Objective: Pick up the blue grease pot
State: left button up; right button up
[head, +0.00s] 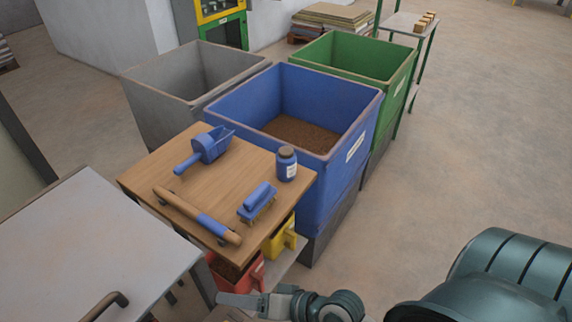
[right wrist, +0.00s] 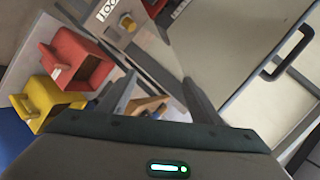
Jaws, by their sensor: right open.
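The blue grease pot (head: 286,168) stands upright near the right back corner of the wooden tabletop (head: 240,165). It has a brown lid and a white label. My right gripper (head: 240,300) is low at the bottom of the head view, below and in front of the tabletop, clearly apart from the pot. In the right wrist view its two fingers (right wrist: 160,98) are spread, with nothing held between them. The pot does not show in the right wrist view. My left gripper is not in view.
On the tabletop lie a blue scoop (head: 209,147), a blue-handled brush (head: 258,200) and a wooden tool with a blue grip (head: 197,214). A blue bin (head: 345,135) stands right behind. Red (right wrist: 77,58) and yellow (right wrist: 45,98) containers sit below. A grey-topped cabinet (head: 90,240) is at left.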

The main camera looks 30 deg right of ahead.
jog(key=w+d+r+m+t+h, duration=0.1)
jog(key=w+d+r+m+t, duration=0.3)
jog(key=m, duration=0.3)
jog(key=w+d+r+m+t+h, duration=0.1)
jog(key=w+d+r+m+t, duration=0.25)
jog(key=r+m, duration=0.3)
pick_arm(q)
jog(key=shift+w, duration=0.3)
pick_arm(e)
jog(key=w+d+f+m+h, duration=0.1)
jog(key=d+f+m+h, duration=0.2)
jog(key=d+m+h, duration=0.3)
jog(key=w+d+f+m+h, duration=0.2)
jog(key=d+m+h, duration=0.4)
jog(key=d+m, duration=0.4)
jog(key=f+m+g, duration=0.1)
jog(key=m, duration=0.5)
jog(key=shift+h, duration=0.3)
jog(key=p, duration=0.3)
send_near(287, 168)
jog(key=x, duration=0.6)
jog(key=shift+d, duration=0.1)
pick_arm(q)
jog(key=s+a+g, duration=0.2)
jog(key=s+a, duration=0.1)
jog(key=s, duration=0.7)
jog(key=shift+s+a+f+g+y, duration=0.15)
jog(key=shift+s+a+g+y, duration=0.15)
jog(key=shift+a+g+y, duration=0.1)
